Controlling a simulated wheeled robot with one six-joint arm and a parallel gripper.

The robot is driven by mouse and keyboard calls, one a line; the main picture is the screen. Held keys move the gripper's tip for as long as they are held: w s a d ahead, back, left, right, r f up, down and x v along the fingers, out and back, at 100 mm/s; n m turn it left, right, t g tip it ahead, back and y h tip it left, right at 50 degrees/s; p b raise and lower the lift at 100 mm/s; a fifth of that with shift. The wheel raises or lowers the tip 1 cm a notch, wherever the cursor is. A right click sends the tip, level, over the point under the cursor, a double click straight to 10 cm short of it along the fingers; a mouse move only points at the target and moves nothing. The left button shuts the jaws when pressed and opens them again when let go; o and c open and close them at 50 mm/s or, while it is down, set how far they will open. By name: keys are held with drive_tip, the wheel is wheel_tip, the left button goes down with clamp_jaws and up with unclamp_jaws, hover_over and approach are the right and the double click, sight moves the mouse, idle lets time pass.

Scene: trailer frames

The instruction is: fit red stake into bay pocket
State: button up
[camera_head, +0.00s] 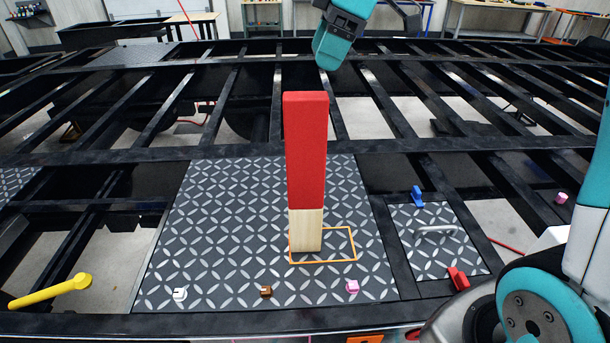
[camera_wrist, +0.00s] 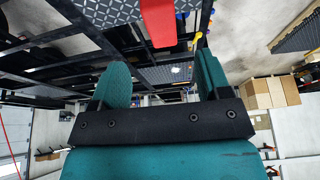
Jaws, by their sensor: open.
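The red stake (camera_head: 306,150) stands upright on a patterned metal plate (camera_head: 215,200) in the head view. Its lower end is bare pale wood, and its foot is at the left part of a thin orange rectangle (camera_head: 355,245) on the plate. My gripper is in the wrist view (camera_wrist: 164,85), with its two teal fingers apart and nothing between them. The red stake also shows there (camera_wrist: 158,22), beyond the fingers and apart from them. In the head view, a teal part of my arm end is above and behind the stake. I cannot make out a bay pocket for certain.
An orange-edged piece (camera_head: 365,339) is cut off at the bottom edge. A small plate with a handle (camera_head: 436,231) lies to the right, near blue (camera_head: 417,196) and red (camera_head: 458,278) clips. A yellow lever (camera_head: 50,291) is at left. Dark frame beams with open gaps surround the plate.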

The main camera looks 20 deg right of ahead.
sight(308, 94)
drive_tip(key=x, duration=0.4)
drive_tip(key=shift+f, duration=0.1)
drive_tip(key=p+x, duration=0.2)
drive_tip(key=x, duration=0.3)
drive_tip(key=shift+s+f, duration=0.1)
drive_tip(key=shift+f, duration=0.05)
drive_tip(key=shift+c, duration=0.4)
clamp_jaws()
